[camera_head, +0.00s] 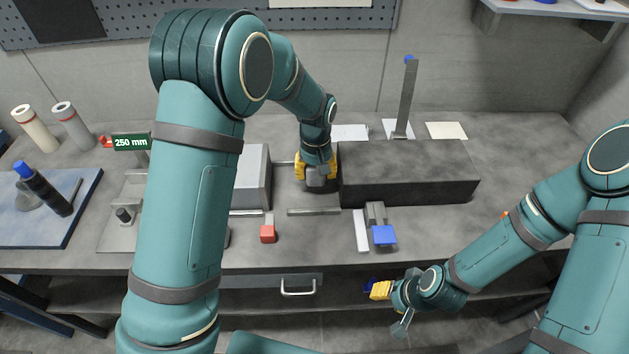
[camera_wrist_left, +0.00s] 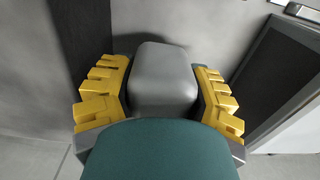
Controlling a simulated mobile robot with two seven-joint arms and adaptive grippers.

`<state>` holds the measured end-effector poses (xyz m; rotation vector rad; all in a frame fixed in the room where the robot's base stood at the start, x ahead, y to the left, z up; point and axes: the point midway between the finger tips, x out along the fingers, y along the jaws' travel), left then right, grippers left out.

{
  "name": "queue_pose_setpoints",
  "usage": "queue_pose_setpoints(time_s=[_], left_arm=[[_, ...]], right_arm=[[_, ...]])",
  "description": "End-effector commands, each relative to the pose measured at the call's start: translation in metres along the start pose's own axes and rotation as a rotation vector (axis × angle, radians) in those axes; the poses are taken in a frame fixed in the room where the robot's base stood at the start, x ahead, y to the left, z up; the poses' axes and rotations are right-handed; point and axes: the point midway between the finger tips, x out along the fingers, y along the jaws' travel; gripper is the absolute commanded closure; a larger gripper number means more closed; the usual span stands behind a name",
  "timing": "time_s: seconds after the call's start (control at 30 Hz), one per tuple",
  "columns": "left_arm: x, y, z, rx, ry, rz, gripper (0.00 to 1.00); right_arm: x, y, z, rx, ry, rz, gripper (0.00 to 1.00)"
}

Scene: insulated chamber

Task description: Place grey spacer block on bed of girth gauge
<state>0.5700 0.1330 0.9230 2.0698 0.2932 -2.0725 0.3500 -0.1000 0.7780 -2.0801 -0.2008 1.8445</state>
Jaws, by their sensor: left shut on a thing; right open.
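My left gripper (camera_head: 316,172) reaches down between a light grey block (camera_head: 252,178) and a long dark block (camera_head: 410,178) on the bench. Its yellow fingers are spread and shut on a grey block, which I take as the grey spacer block. A rounded grey body (camera_wrist_left: 165,78) shows between the fingers in the left wrist view; its underside is hidden. Which parts form the girth gauge is unclear; the two blocks and the strip (camera_head: 313,212) between them may belong to it. My right gripper (camera_head: 376,289) is open, in front of the bench.
A "250 mm" sign (camera_head: 131,142) stands at left, near two pale cylinders and a blue-grey board (camera_head: 40,222). A red-tipped part (camera_head: 268,233) and a blue-tipped part (camera_head: 383,235) stand near the front. An upright bar (camera_head: 407,98) is behind the dark block. The bench's right side is mostly clear.

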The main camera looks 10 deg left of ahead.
Motion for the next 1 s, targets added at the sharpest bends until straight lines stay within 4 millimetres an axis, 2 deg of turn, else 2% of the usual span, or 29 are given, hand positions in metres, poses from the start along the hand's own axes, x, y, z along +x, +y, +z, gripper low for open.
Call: queue_pose_setpoints(time_s=[0.3,0.67,0.7,0.73,1.0], left_arm=[[0.036,0.000,0.000,0.000,-0.001,0.000,0.91],[0.039,0.000,0.000,0.001,0.001,0.001,0.91],[0.040,0.000,0.000,0.001,0.001,0.000,0.42],[0.039,0.000,0.000,0.001,0.001,0.000,0.32],[0.038,0.000,0.000,0.001,0.001,0.000,0.32]], right_arm=[[0.006,0.002,0.003,-0.002,-0.005,-0.001,0.53],[0.007,0.003,0.003,-0.002,-0.007,-0.001,0.53],[0.007,0.003,0.004,-0.002,-0.008,-0.001,0.53],[0.007,0.003,0.003,-0.002,-0.008,-0.001,0.53],[0.006,0.002,0.003,-0.002,-0.007,-0.001,0.53]])
